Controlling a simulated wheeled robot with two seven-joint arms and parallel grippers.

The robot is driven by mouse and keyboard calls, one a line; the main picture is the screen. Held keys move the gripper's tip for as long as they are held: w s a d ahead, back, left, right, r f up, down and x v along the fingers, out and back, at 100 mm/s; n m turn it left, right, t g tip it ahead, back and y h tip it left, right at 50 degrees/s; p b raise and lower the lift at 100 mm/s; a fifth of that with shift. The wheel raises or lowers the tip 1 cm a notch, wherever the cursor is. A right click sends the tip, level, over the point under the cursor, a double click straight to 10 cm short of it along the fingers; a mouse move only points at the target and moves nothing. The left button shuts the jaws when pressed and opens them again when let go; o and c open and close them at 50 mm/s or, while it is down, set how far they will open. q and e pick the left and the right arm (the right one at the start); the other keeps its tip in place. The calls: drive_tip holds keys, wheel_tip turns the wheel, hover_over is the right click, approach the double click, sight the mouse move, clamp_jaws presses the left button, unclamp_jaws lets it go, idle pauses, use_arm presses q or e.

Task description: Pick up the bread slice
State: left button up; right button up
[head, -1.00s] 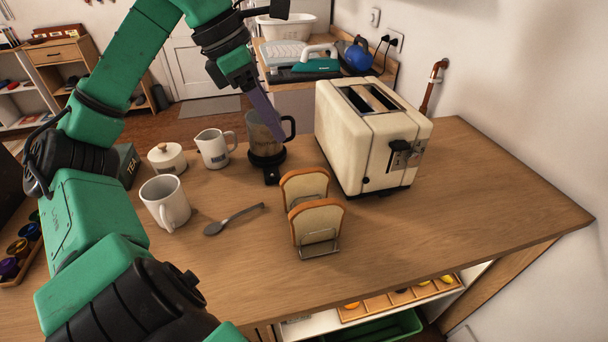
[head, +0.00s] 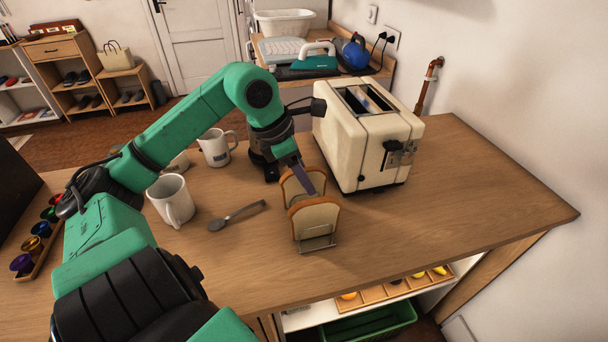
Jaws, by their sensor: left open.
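Two bread slices stand upright in a wire rack (head: 318,246) on the wooden counter. The front bread slice (head: 315,220) shows nearly whole. The rear bread slice (head: 290,190) is partly hidden by my gripper and the front slice. My left gripper (head: 308,186) is open and points down at the rear slice, its fingers at the top of the rack area. I cannot tell whether it touches the bread. My right gripper is not in view.
A cream toaster (head: 365,145) stands close behind and right of the rack. The counter's right side is clear.

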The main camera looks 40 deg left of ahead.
use_arm(q)
clamp_jaws()
drive_tip(key=shift+r, duration=0.1)
